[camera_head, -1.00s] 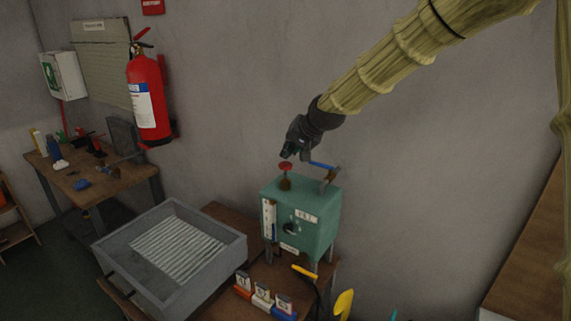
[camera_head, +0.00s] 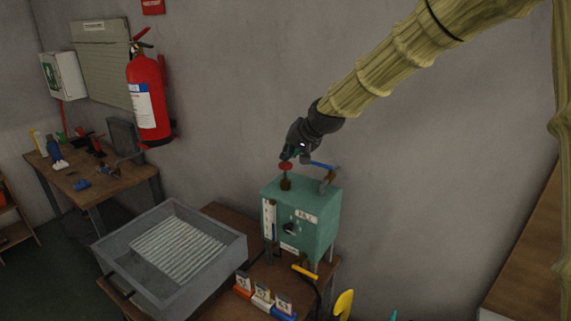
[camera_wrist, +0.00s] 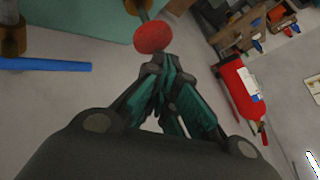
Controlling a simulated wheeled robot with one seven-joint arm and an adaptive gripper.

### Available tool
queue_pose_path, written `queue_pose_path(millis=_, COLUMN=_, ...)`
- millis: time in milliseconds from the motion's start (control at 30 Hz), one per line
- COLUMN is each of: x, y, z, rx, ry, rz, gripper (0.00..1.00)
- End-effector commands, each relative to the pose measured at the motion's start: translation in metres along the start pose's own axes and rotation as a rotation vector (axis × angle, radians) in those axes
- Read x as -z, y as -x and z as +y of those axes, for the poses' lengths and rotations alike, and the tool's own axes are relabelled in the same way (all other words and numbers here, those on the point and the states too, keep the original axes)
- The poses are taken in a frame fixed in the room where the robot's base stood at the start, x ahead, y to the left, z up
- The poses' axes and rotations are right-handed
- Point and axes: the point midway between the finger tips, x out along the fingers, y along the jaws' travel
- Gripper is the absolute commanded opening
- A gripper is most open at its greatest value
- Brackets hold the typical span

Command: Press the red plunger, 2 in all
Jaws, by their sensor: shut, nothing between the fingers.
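The red plunger (camera_head: 285,167) stands up on a stem from the top of a green box (camera_head: 312,225) on the bench. My gripper (camera_head: 287,156) is shut and empty, right at the plunger's red knob in the head view. In the wrist view the red knob (camera_wrist: 152,37) shows just beyond my closed fingertips (camera_wrist: 155,62). I cannot tell whether the tips touch the knob. The stem below the knob is visible in the head view, so the plunger stands raised.
A blue-handled lever (camera_head: 322,166) sits on the box's top, right of the plunger. A grey tray (camera_head: 218,284) lies left of the box. Several small labelled blocks (camera_head: 262,298) stand in front. A red fire extinguisher (camera_head: 149,100) hangs on the wall.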

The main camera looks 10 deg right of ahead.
Motion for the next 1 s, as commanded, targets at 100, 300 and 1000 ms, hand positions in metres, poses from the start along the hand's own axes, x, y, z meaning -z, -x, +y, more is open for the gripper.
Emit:
queue_pose_path(millis=100, x=-0.0005, y=-0.0006, z=0.0005, rx=0.000, ry=0.000, rz=0.000, gripper=0.00)
queue_pose_path(millis=300, x=-0.0014, y=-0.0019, z=0.0014, rx=0.000, ry=0.000, rz=0.000, gripper=0.00)
queue_pose_path(millis=1000, x=-0.0048, y=-0.0065, z=0.0048, rx=0.000, ry=0.000, rz=0.000, gripper=0.00)
